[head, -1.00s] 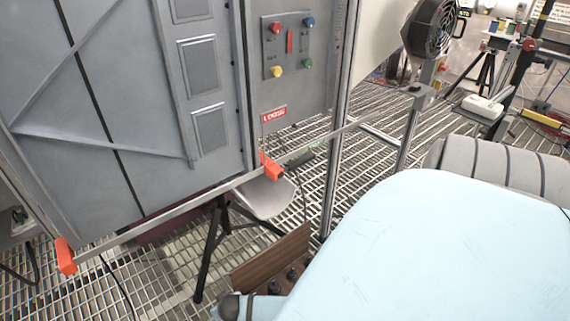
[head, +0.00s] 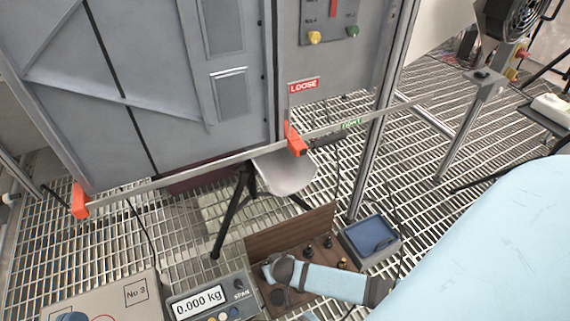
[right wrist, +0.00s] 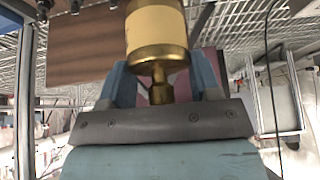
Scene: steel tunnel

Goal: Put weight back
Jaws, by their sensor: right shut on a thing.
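A brass weight (right wrist: 157,40) with a pale yellow band fills the top middle of the right wrist view. My right gripper (right wrist: 160,85) is shut on its narrow knob. In the head view a wooden rack (head: 262,243) with a tall back board stands on the grating, with small dark and brass weights (head: 327,243) in it. A scale (head: 210,300) reads 0.000 kg.
A blue-lined tray (head: 372,237) stands right of the rack. A box marked No 3 (head: 135,294) is at lower left. A grey cabinet, a rail with orange clamps (head: 294,140) and a metal pan (head: 285,172) stand behind. My large light-blue arm covers the lower right.

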